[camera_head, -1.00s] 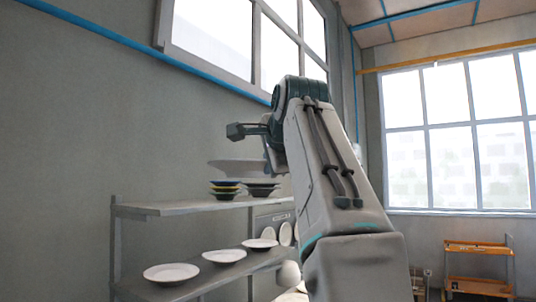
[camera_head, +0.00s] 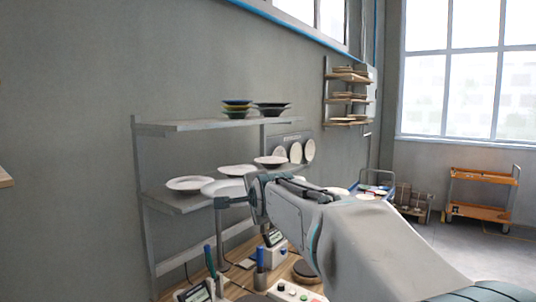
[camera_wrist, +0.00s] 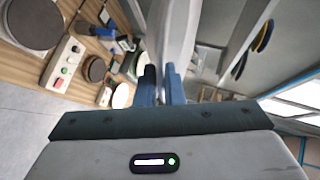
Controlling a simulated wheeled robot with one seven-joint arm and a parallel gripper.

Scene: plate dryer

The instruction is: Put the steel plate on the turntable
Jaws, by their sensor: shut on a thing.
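My gripper (camera_wrist: 160,88) is shut on the steel plate (camera_wrist: 178,35), which stands nearly edge-on between the blue fingers in the wrist view. In the head view the pale plate (camera_head: 220,187) is in the air in front of the lower shelf, left of my wrist; the fingers are hard to make out there. A dark round disc (camera_head: 307,271) on the wooden bench looks like the turntable. The wrist view shows a large dark disc (camera_wrist: 34,22) and a smaller one (camera_wrist: 95,69); which is the turntable I cannot tell.
A wall rack (camera_head: 185,126) holds stacked bowls (camera_head: 238,108) on top and white plates (camera_head: 190,184) on the lower shelf, close to the held plate. The bench (camera_head: 240,280) carries a button box (camera_head: 293,291), meters and blue-handled tools. An orange trolley (camera_head: 482,195) stands far right.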

